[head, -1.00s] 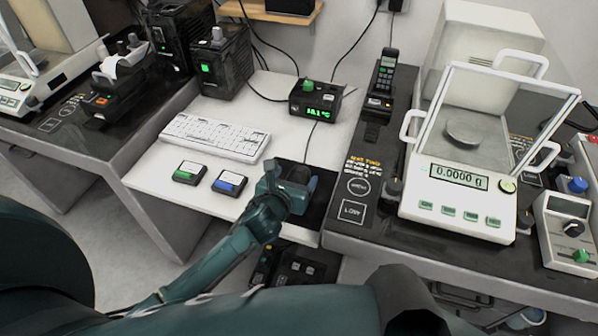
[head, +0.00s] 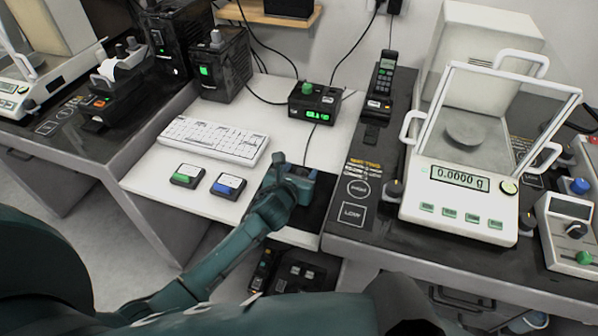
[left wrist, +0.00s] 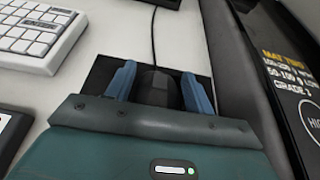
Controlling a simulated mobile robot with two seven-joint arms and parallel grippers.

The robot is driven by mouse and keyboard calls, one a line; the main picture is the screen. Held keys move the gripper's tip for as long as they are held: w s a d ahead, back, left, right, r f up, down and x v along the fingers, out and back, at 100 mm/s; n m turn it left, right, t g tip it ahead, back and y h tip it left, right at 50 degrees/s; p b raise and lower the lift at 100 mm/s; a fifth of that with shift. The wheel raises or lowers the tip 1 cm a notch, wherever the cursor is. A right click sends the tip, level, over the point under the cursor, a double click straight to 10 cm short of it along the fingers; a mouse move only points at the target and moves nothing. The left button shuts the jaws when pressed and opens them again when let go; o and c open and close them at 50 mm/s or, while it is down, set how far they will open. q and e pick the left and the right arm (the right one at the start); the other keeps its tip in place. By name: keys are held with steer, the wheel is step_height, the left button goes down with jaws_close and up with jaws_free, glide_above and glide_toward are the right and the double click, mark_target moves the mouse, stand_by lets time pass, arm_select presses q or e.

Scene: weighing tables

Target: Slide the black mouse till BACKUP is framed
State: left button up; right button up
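The black mouse (left wrist: 154,89) lies on a dark pad (left wrist: 101,74) on the white desk. My left gripper (left wrist: 158,86) comes down over it, with one blue finger along each side and no clear gap between fingers and mouse. In the head view the left gripper (head: 296,172) covers most of the mouse, and the dark pad (head: 318,190) shows to its right. A small black box with a green-lit display (head: 313,114) stands behind; its text is too small to read. My right gripper is not in view.
A white keyboard (head: 214,139) lies to the left. A green-marked block (head: 187,175) and a blue-marked block (head: 228,185) sit in front of it. A raised dark bench with a balance (head: 462,196) and a phone (head: 385,75) borders the pad on the right.

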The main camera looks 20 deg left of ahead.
arm_select(q)
steer(key=shift+s+f, duration=0.1)
steer(key=shift+f, duration=0.05)
steer(key=c, duration=0.7)
steer(key=shift+f, duration=0.1)
steer(key=shift+c, duration=0.3)
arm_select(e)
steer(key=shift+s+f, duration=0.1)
arm_select(q)
steer(key=shift+s+a, duration=0.1)
steer(key=shift+a+p, duration=0.3)
steer(key=shift+a, duration=0.2)
steer(key=shift+a+p, duration=0.45)
steer(key=shift+a, duration=1.4)
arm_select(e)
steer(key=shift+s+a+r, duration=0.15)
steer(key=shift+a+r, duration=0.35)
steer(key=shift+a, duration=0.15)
arm_select(q)
steer(key=o, duration=0.9)
steer(key=shift+w+f, duration=0.1)
steer(key=shift+w, duration=0.1)
steer(key=shift+o, duration=1)
steer(key=shift+w+d+r, duration=0.1)
steer(key=shift+r, duration=0.1)
